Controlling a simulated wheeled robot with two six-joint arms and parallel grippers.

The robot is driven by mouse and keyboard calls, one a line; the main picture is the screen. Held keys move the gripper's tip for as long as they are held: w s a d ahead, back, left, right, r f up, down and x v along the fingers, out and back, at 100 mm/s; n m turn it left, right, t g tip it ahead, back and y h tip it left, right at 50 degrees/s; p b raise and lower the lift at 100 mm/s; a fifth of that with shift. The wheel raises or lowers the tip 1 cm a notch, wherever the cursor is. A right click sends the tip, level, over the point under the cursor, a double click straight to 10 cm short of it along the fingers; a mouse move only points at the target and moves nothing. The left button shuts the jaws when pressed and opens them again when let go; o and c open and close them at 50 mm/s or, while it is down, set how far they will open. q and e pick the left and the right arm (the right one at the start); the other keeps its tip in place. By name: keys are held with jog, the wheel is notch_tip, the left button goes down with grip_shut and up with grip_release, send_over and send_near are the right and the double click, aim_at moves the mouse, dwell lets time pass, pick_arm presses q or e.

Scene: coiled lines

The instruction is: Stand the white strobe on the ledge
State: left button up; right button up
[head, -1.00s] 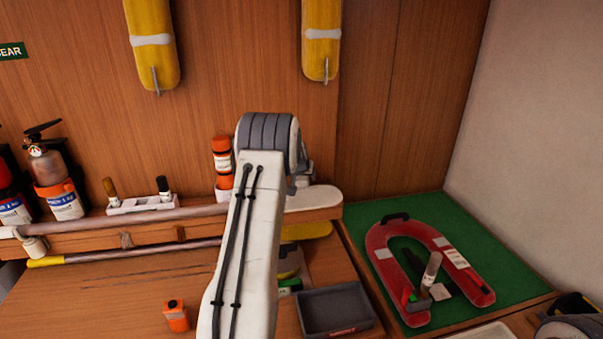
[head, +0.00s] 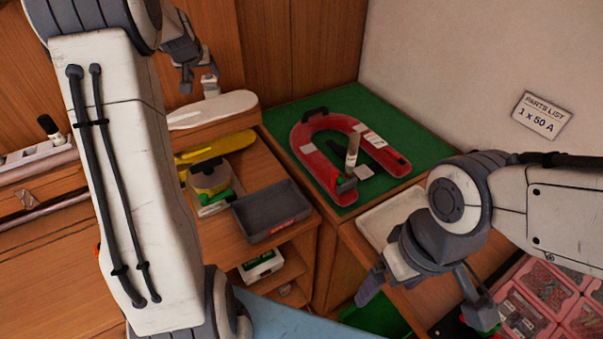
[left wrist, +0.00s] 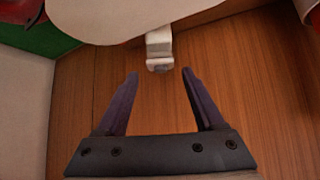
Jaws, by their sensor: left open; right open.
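A small white item (head: 210,86), which looks like the white strobe, stands upright on the white-topped ledge (head: 235,103) near its right end. It also shows in the left wrist view (left wrist: 158,48), against the ledge's edge. My left gripper (head: 196,76) is open just above and beside it. In the left wrist view my open fingers (left wrist: 160,74) point toward it, with its near end just beyond the tips and a gap on each side. My right gripper (head: 425,296) is open and empty at the lower right. My left arm hides part of the ledge.
A red horseshoe buoy (head: 312,158) lies on a green mat (head: 388,108), with a pale cylinder (head: 352,150) upright by it. A dark tray (head: 270,212) and yellow items (head: 212,150) sit below the ledge. Pink parts boxes (head: 545,290) are at the lower right.

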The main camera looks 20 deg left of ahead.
pick_arm(q)
jog(key=d+m+h, duration=0.3)
jog(key=d, duration=1.3)
jog(key=s+d+f+m+g+h, duration=0.15)
jog(key=s+d, duration=0.35)
jog(key=d, duration=0.5)
jog(key=s+d+f+m+g+h, duration=0.1)
jog(key=s+d+m+g, duration=0.1)
jog(key=s+d, duration=0.5)
jog(key=s+d+f+m+g, duration=0.1)
jog(key=s+d+m, duration=0.1)
jog(key=s, duration=0.6)
jog(key=s+d+f+m+g, duration=0.2)
jog(key=s+d, duration=0.3)
jog(key=s, duration=0.4)
jog(key=s+d+f+m+g, duration=0.1)
jog(key=s+d, duration=0.3)
jog(key=s, duration=0.4)
jog(key=shift+s+f+m, duration=0.15)
jog(key=shift+f+m, duration=0.25)
jog(key=shift+m, duration=0.25)
jog(key=shift+d+g+y, duration=0.1)
jog(key=shift+g+y, duration=0.15)
